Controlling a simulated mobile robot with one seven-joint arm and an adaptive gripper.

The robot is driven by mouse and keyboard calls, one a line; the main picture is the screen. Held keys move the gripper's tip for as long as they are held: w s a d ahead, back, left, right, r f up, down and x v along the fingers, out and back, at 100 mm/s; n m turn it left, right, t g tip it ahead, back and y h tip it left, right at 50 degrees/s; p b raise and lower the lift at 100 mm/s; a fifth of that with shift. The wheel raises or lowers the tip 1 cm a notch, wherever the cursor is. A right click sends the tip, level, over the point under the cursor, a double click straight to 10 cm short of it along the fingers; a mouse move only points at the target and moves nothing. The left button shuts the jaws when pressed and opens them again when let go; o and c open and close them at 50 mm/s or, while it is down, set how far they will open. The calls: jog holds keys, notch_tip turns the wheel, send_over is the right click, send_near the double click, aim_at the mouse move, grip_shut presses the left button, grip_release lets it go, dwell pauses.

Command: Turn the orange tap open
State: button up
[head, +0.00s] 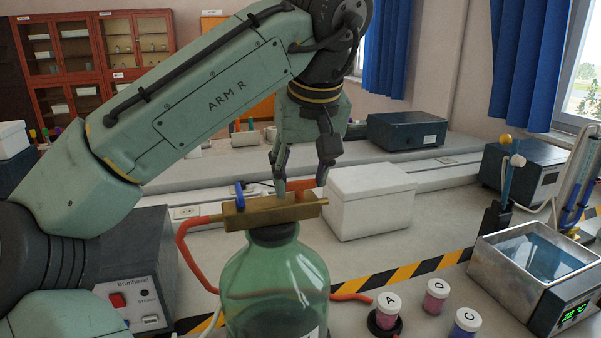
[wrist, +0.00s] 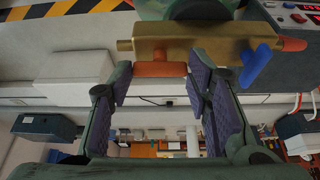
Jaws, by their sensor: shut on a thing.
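The orange tap (head: 303,184) is a short lever on a brass manifold (head: 270,213), which sits on the neck of a green glass bottle (head: 275,285). My gripper (head: 301,188) points down from above, with a finger on each side of the orange tap. In the wrist view the orange tap (wrist: 160,69) lies between the fingertips of my gripper (wrist: 158,78), and its long side runs along the brass bar. The fingers partly hide it in the head view. A blue tap (head: 240,194) is on the same manifold; in the wrist view the blue tap (wrist: 256,66) slants across the bar.
A red hose (head: 184,255) joins the manifold's left end. A white box (head: 370,203) stands close behind on the right. Lidded jars (head: 436,296) and a water bath (head: 530,265) are at the front right. A control unit (head: 135,270) stands left of the bottle.

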jog(key=shift+n, duration=0.3)
jog(key=o, duration=1.2)
jog(key=shift+c, duration=0.2)
jog(key=shift+s+r, duration=0.1)
jog(key=shift+r, duration=0.15)
jog(key=s+d, duration=0.4)
jog(key=s, duration=0.7)
jog(key=shift+s+r, duration=0.3)
jog(key=shift+s, duration=0.05)
